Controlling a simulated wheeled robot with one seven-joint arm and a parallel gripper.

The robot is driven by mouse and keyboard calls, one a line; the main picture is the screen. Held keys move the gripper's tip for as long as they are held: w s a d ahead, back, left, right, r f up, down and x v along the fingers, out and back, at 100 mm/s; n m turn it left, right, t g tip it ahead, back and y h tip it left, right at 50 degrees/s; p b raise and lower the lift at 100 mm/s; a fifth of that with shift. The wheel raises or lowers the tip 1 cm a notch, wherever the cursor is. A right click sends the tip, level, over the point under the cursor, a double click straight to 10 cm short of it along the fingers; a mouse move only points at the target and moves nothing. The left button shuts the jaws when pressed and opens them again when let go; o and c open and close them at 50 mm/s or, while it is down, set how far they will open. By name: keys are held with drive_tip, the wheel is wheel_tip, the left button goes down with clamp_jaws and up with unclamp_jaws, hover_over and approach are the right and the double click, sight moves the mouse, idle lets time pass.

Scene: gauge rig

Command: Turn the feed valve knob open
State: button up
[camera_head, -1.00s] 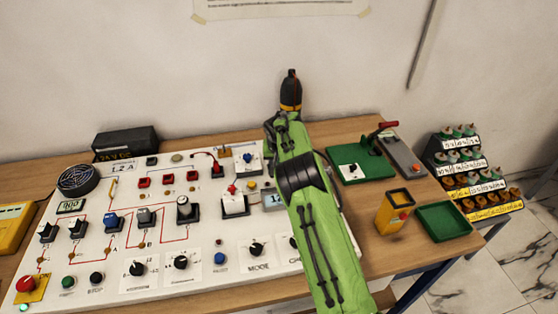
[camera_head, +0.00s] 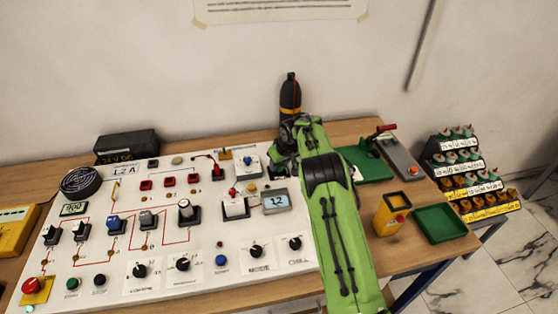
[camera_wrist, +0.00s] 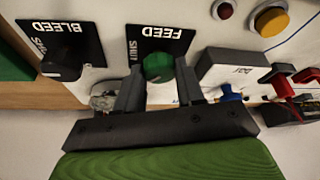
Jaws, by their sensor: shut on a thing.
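The green feed valve knob (camera_wrist: 158,67) sits on a black plate marked FEED, with the word SHUT beside the knob, in the wrist view. My gripper (camera_wrist: 159,90) has one dark finger on each side of the knob and is shut on it. The turn of the knob is hard to read. A black bleed knob (camera_wrist: 62,68) on its own BLEED plate is to the left. In the head view my green arm hides the feed knob and the fingertips.
A blue-handled part (camera_wrist: 229,93) stands right of the fingers. A dark bottle-shaped thing with an orange band (camera_head: 290,97) stands behind my arm. A green tray (camera_head: 440,222) lies at the table's right.

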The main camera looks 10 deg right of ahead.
drive_tip(key=n+y+p, duration=0.1)
drive_tip(key=n+p, duration=0.1)
drive_tip(key=n, duration=0.1)
drive_tip(key=shift+w+d+r+g, duration=0.1)
drive_tip(key=shift+g, duration=0.2)
drive_tip(key=shift+n+g+y, duration=0.3)
drive_tip(key=shift+n+y, duration=0.2)
drive_tip(key=shift+n, duration=0.8)
drive_tip(key=o, duration=1)
drive_tip(key=shift+o, duration=0.2)
drive_tip(key=v, duration=1.5)
drive_tip(key=shift+r+p, duration=0.3)
drive_tip(key=shift+p, duration=0.05)
drive_tip(key=shift+d, duration=0.15)
